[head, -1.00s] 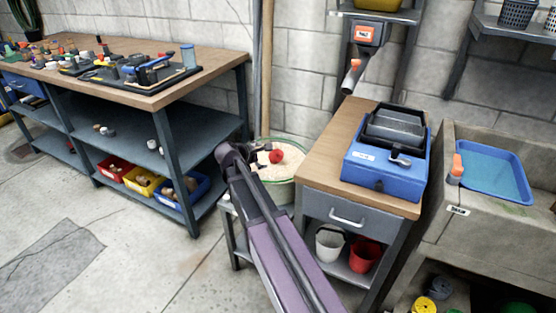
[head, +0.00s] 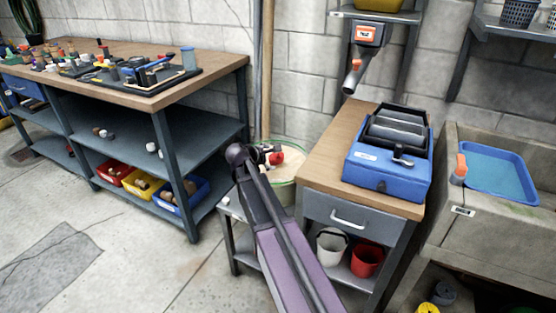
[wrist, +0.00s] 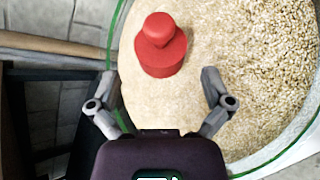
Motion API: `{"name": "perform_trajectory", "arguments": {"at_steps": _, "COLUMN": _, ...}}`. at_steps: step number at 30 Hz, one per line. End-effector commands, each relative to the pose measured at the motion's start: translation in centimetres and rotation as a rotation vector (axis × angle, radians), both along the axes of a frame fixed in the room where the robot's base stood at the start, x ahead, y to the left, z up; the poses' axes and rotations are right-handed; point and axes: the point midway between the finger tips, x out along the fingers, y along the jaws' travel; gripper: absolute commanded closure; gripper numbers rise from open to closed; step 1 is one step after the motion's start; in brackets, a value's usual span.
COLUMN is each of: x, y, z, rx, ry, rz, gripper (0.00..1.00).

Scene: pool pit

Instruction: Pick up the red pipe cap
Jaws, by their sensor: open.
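The red pipe cap (wrist: 161,52) lies on pale granular material in a round tub (wrist: 292,142) with a green rim. It has a wide round base with a smaller knob on top. In the head view the cap (head: 277,158) shows just right of my arm's end. My gripper (wrist: 160,82) is open and empty, its two fingers spread apart. In the wrist view the cap is ahead of the fingertips, between their lines and not touching them. In the head view my arm hides part of the tub (head: 284,182), and the fingers are too small to make out clearly.
A wooden-topped cabinet (head: 333,150) with a blue machine (head: 388,160) stands close right of the tub. A long workbench (head: 140,90) stands left, with small parts on top. A wooden pole (head: 266,80) rises behind the tub. White (head: 330,246) and red (head: 366,259) buckets sit below the cabinet.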

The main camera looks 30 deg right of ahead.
Motion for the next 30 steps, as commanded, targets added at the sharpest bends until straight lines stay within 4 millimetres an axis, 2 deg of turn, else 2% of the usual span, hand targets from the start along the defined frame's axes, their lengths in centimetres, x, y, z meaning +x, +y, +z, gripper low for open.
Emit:
{"name": "perform_trajectory", "arguments": {"at_steps": 3, "x": 0.6, "y": -1.2, "z": -1.1, "rx": 0.001, "ry": 0.001, "rz": -0.002, "gripper": 0.00}}
{"name": "perform_trajectory", "arguments": {"at_steps": 9, "x": 1.1, "y": -2.3, "z": -1.7, "rx": 0.000, "ry": -0.001, "rz": -0.001, "gripper": 0.00}}
{"name": "perform_trajectory", "arguments": {"at_steps": 27, "x": 1.1, "y": -2.4, "z": -1.6, "rx": 0.000, "ry": 0.000, "rz": -0.002, "gripper": 0.00}}
{"name": "perform_trajectory", "arguments": {"at_steps": 30, "x": 1.1, "y": -2.4, "z": -1.6, "rx": 0.000, "ry": 0.000, "rz": -0.002, "gripper": 0.30}}
